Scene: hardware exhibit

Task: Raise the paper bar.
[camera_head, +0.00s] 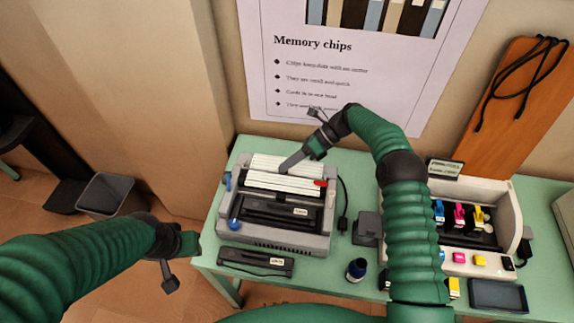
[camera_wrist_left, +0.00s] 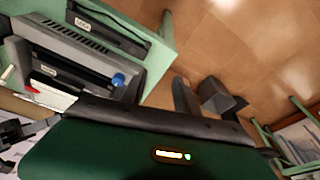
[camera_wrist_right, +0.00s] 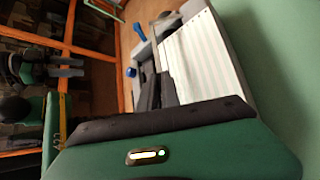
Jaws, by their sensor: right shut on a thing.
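The grey machine (camera_head: 262,238) stands on the green table, with white striped paper across its top and a dark front. The paper bar (camera_head: 262,173) appears as a thin grey strip across the paper, low against it. My right gripper (camera_head: 287,167) is shut on it from above, right of the middle; its fingertips hide the grip spot. The paper also shows in the right wrist view (camera_wrist_right: 205,55), where no fingers show. My left gripper (camera_head: 188,243) hangs left of the table's front corner, away from the machine; whether its jaws are open is unclear.
A blue knob (camera_head: 234,224) and a red lever (camera_head: 320,183) are on the machine. A black labelled box (camera_head: 256,262) lies in front. A dark bottle (camera_head: 356,269) and an open printer (camera_head: 470,215) stand to the right. A grey bin (camera_head: 105,195) is on the floor at left.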

